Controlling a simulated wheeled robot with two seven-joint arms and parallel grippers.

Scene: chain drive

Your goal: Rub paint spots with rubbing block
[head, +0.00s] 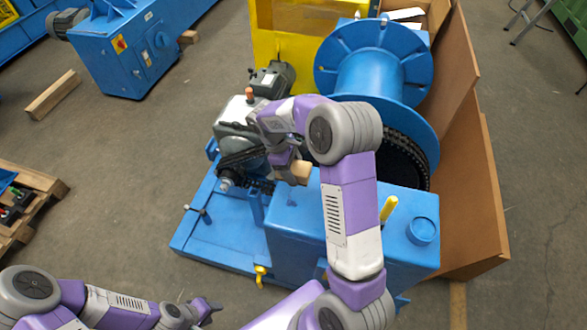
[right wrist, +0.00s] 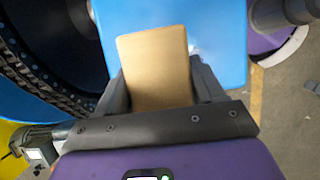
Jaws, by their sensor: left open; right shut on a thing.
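My right gripper (head: 288,163) is shut on the rubbing block (head: 300,172), a tan block, and is over the blue machine in the head view. In the right wrist view the rubbing block (right wrist: 155,68) sits between the two fingers, in front of a blue surface (right wrist: 222,40). A small whitish patch (right wrist: 194,50) shows at the block's right edge; it may be a paint spot, mostly hidden. I cannot tell whether the block touches the blue surface. No paint spots can be made out in the head view. My left gripper (head: 207,309) is open and empty, low over the floor.
The blue machine has a tank (head: 300,222), a drum (head: 375,75), a grey motor (head: 238,120) and a black chain (head: 405,155). Brown panels (head: 487,170) stand on its right. A pallet (head: 40,185) lies at the left. Floor between is clear.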

